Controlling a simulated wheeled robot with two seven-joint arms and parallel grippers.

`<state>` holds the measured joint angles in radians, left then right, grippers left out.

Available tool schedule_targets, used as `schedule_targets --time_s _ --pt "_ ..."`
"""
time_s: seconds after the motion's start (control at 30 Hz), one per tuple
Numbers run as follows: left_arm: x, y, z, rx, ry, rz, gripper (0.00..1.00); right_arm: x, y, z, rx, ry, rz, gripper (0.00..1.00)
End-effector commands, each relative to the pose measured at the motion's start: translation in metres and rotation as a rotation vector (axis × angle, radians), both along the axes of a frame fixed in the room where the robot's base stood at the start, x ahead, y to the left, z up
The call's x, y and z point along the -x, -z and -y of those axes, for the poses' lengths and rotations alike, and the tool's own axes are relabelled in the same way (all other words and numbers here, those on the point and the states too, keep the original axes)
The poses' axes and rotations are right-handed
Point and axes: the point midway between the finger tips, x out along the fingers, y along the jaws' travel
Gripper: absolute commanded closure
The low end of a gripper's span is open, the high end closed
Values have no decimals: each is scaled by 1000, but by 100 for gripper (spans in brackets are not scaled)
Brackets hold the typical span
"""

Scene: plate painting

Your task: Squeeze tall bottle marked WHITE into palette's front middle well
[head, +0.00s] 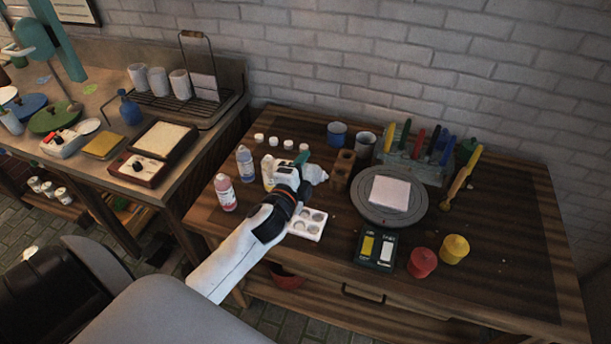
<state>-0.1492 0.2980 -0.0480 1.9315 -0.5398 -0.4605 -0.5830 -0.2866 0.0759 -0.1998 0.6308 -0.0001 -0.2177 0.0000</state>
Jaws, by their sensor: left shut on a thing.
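My left gripper (291,172) is over the back of the work table, just behind the white palette (306,228). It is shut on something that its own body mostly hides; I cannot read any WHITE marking. A pale, whitish shape (316,174) shows just right of the gripper; I cannot tell whether it is held or stands behind. The palette lies flat with several round wells, and my wrist covers its left part. A cream and yellow bottle shape (267,168) shows left of the gripper. My right gripper is not in view.
A pink bottle (225,193) and a blue bottle (245,163) stand left of the gripper. Several white caps lie behind.

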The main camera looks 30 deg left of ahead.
Motion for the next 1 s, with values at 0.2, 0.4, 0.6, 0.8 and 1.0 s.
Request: schedule_targets --time_s 0.2,0.4,0.6,0.8,1.0 --pt "1 -15 -3 629 -4 134 66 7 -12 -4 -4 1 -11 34" --pt "1 -18 -7 1098 -2 235 66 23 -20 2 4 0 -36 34" --pt "1 -18 -8 1337 0 286 66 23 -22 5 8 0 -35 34" --pt "2 -18 -9 1383 -1 295 66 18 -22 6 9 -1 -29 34" --pt "1 -18 -8 1379 0 293 66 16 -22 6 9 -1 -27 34"
